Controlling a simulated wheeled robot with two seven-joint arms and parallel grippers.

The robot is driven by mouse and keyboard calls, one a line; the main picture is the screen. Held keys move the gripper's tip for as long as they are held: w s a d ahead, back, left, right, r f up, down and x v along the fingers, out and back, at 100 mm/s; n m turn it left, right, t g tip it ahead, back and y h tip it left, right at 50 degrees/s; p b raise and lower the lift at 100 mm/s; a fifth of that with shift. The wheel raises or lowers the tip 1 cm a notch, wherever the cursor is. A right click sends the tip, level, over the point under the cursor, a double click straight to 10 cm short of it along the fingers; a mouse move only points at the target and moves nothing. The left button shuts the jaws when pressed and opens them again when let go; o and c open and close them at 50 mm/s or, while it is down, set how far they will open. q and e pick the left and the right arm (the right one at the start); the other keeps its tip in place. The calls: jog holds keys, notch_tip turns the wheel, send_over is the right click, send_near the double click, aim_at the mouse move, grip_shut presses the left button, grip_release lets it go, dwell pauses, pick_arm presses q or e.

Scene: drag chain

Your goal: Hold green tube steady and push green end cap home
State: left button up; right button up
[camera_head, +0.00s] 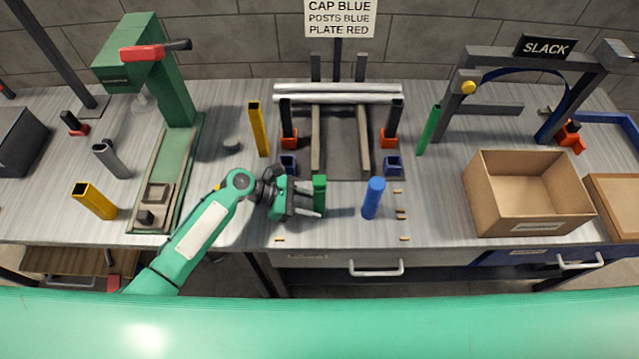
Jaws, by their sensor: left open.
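A short green tube (320,199) stands upright near the front middle of the workbench. Its top end at the upper rim looks like a green cap, but I cannot tell how far it is seated. My left gripper (308,198) reaches in from the left, open, with its fingers close beside the green tube. I cannot tell whether they touch it. A taller, thin green tube (428,130) stands tilted in the picture further back right. My right gripper is not in view.
A blue tube (373,199) stands just right of the green one. Behind are a rack with silver rods (338,98) and blue holders (393,166). A green press (170,85) stands left; a cardboard box (530,223) sits right. The bench between blue tube and box is mostly clear.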

pick_arm(q)
jog(key=shift+x, duration=0.85)
jog(key=c, duration=0.6)
dwell(0.3)
